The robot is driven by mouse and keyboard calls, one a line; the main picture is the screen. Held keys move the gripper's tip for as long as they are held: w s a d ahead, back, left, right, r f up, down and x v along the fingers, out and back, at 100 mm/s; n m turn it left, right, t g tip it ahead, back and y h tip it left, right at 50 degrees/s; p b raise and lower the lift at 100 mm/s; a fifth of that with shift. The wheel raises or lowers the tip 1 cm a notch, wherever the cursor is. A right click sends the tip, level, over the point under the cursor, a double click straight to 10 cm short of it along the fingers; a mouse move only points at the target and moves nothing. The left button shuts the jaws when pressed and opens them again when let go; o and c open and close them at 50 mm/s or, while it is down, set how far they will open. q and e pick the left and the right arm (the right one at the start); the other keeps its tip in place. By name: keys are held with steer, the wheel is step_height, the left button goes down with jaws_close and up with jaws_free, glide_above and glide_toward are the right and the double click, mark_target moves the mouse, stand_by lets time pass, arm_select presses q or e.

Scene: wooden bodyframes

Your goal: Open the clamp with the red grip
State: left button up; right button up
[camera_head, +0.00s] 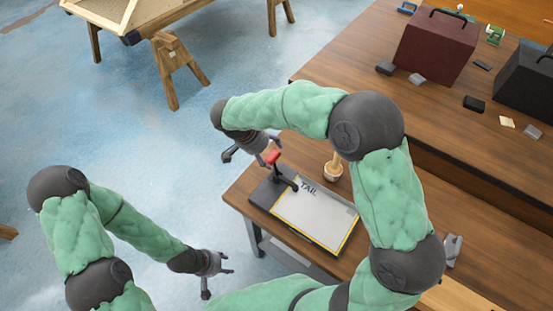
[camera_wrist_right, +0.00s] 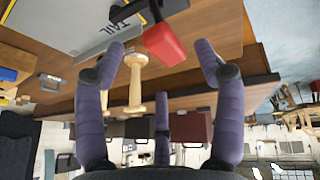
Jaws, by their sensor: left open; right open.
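The clamp's red grip (camera_head: 273,156) sits on a dark lever (camera_head: 284,180) that rises at the left edge of a board labelled TAIL (camera_head: 315,215). My right gripper (camera_head: 270,152) is open right at the red grip. In the right wrist view the red grip (camera_wrist_right: 164,46) appears between the two spread upper fingertips, with gaps on both sides and no finger closed on it. The clamp's base is partly hidden there, and I cannot tell its exact lever position. My left gripper (camera_head: 218,277) is open and empty, low at the left, away from the table.
Wooden sawhorses (camera_head: 175,70) stand on the blue floor.

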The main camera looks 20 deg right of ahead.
mark_target(273, 157)
steer(key=b+x, duration=0.1)
steer(key=x, duration=0.5)
steer(key=shift+f, duration=0.1)
jaws_close()
